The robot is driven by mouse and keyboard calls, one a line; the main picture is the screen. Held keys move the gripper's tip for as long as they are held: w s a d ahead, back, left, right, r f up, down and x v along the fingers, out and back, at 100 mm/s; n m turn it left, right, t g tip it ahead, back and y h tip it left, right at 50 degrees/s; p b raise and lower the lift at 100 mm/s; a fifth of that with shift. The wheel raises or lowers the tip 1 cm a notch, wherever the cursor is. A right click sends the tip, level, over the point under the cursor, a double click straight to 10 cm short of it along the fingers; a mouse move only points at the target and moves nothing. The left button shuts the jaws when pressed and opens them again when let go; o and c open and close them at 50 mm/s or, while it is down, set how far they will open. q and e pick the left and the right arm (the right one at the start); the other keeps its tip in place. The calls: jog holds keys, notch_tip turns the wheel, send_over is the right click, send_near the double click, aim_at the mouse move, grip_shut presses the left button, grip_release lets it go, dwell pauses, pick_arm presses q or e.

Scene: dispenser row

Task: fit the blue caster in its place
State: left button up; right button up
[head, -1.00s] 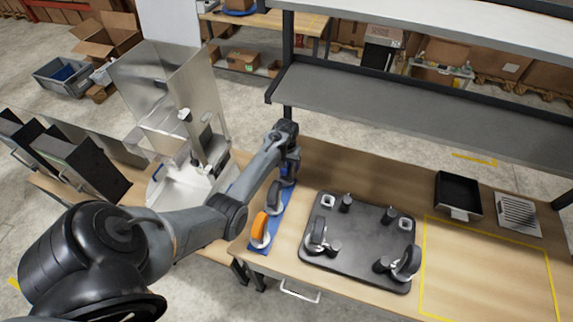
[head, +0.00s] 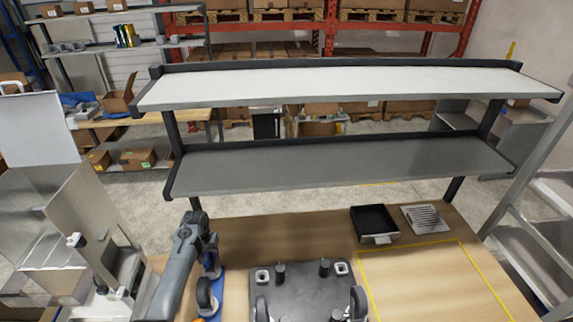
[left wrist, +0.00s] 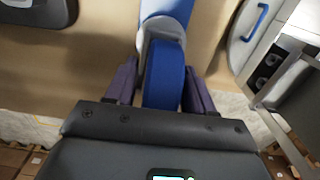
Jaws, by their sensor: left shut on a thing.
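The blue caster (left wrist: 168,80) shows in the left wrist view, its blue wheel between the two fingers of my left gripper (left wrist: 160,88), which is shut on it. The caster's pale fork is beyond the wheel, over a blue strip. In the head view my left gripper (head: 209,250) is at the far end of the blue strip (head: 216,285), left of the dark plate (head: 305,295). My right gripper is out of view.
A black caster (head: 204,293) and an orange caster (head: 210,317) stand on the strip near my left arm. A two-level shelf (head: 330,165) spans the table's back. A black tray (head: 375,222) and a grey slotted box (head: 425,218) sit right. The yellow-outlined area is clear.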

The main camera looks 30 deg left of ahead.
pick_arm(q)
notch_tip(320, 180, up, 9)
jog(key=p, duration=0.8)
jog(key=shift+f, duration=0.2)
jog(key=shift+r, duration=1.05)
